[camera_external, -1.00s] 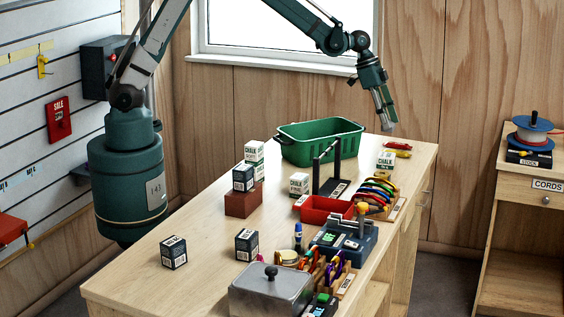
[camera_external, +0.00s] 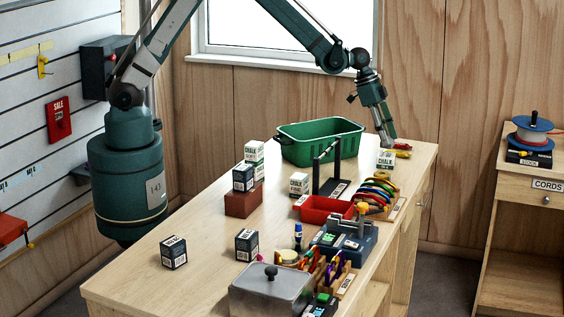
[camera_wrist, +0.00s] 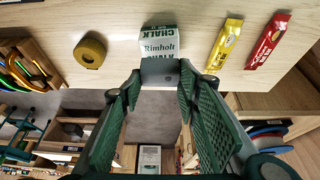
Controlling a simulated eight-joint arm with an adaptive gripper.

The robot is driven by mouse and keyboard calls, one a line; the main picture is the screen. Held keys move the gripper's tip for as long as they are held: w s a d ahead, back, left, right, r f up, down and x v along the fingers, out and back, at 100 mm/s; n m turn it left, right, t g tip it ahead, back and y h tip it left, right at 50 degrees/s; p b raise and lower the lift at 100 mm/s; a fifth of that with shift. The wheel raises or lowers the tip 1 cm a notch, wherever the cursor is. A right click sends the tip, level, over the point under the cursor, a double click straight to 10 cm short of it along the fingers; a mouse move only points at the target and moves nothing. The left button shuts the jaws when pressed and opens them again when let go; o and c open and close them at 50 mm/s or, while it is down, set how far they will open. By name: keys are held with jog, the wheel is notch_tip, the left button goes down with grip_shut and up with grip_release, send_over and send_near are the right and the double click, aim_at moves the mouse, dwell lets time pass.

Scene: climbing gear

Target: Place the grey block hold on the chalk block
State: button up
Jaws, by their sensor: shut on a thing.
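My gripper (camera_external: 389,142) is at the far right end of the bench, directly above the white and green chalk block (camera_external: 385,160). In the wrist view my gripper (camera_wrist: 158,76) is shut on the grey block hold (camera_wrist: 160,75), a small plain grey piece between the fingertips. In the outside view the hold is too small and covered to make out clearly.
A yellow bar (camera_wrist: 230,45) and a red bar (camera_wrist: 268,42) lie right of the chalk block. A tape roll (camera_wrist: 90,52) lies left of it. The green crate (camera_external: 318,142), black stand (camera_external: 328,170) and red tray (camera_external: 323,208) stand nearby. The bench edge is close.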

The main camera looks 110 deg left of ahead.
jog(key=shift+f, duration=1.5)
jog(key=shift+f, duration=0.15)
jog(key=o, duration=0.9)
jog(key=v, duration=1.2)
